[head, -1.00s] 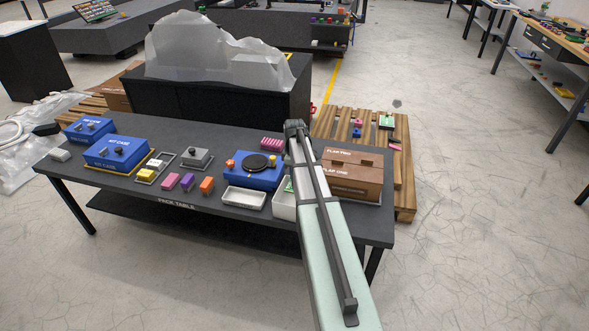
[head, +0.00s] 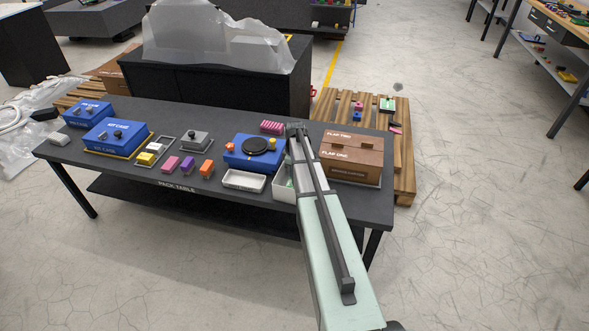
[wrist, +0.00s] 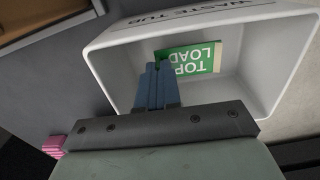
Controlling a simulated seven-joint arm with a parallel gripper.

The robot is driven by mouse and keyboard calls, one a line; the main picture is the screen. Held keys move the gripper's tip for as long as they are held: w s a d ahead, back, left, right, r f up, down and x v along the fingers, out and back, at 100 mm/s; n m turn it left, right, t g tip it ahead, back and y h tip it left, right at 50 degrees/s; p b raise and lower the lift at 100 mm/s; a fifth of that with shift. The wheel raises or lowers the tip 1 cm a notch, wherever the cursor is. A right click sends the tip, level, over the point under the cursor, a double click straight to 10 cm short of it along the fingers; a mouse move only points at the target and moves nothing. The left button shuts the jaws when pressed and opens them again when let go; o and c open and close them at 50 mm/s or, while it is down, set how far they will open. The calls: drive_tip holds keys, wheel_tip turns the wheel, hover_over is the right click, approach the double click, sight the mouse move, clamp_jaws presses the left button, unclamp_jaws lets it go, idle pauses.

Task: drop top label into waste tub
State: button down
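The waste tub (wrist: 118,62) is a pale grey open box with "WASTE TUB" on its rim; it fills most of the wrist view. In the head view the tub (head: 282,194) stands near the front of the pack table, partly behind my arm. The green top label (wrist: 192,60), lettered "TOP LOAD", shows inside the tub outline. My gripper (wrist: 157,68) reaches over the tub opening, its blue fingers close together. The label's left edge meets the fingertips, and they appear shut on it. Its height above the tub floor is hard to judge. In the head view my arm hides the fingers.
A white tray (head: 244,181) sits left of the tub, and a blue case with a black disc (head: 252,152) behind it. A brown flap box (head: 352,160) stands right of my arm. A pink block (head: 271,127) lies behind. The pack table (head: 120,165) has clear front space at left.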

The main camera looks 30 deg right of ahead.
drive_tip(key=shift+f, duration=0.1)
drive_tip(key=c, duration=1.3)
unclamp_jaws()
drive_tip(key=shift+o, duration=0.2)
wheel_tip(320, 180, up, 14)
drive_tip(key=shift+f, duration=0.1)
